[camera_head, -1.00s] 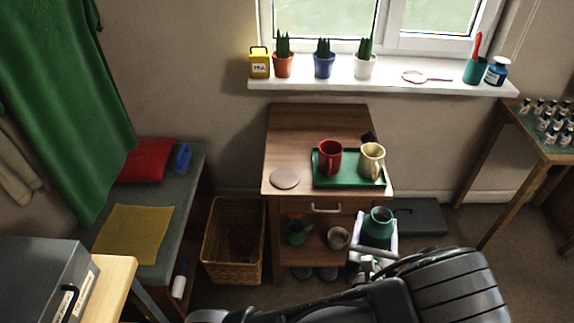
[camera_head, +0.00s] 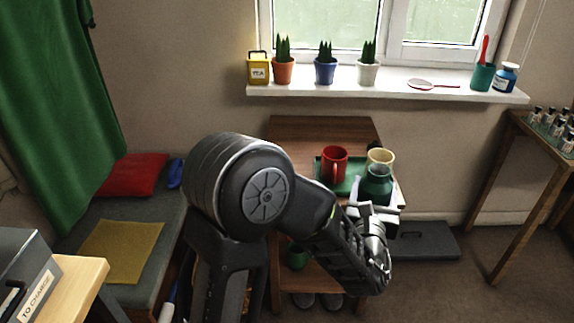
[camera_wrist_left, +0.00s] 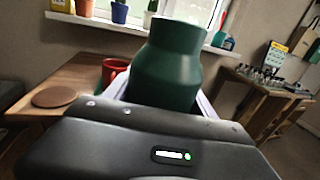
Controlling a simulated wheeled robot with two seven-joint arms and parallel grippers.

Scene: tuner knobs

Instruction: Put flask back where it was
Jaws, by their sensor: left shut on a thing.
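The dark green flask (camera_head: 376,184) is upright in my left gripper (camera_head: 374,208), which is shut on it. In the head view it overlaps the right end of the green tray and the lower part of the cream mug (camera_head: 381,158); I cannot tell its exact height. The flask (camera_wrist_left: 172,65) fills the middle of the left wrist view, between the gripper's fingers, its lower part hidden by the gripper body. My right gripper is not in view.
The wooden cabinet (camera_head: 300,128) carries the green tray (camera_head: 347,188) with a red mug (camera_head: 334,163). A round brown coaster (camera_wrist_left: 54,96) lies on its top left, hidden by my arm in the head view.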

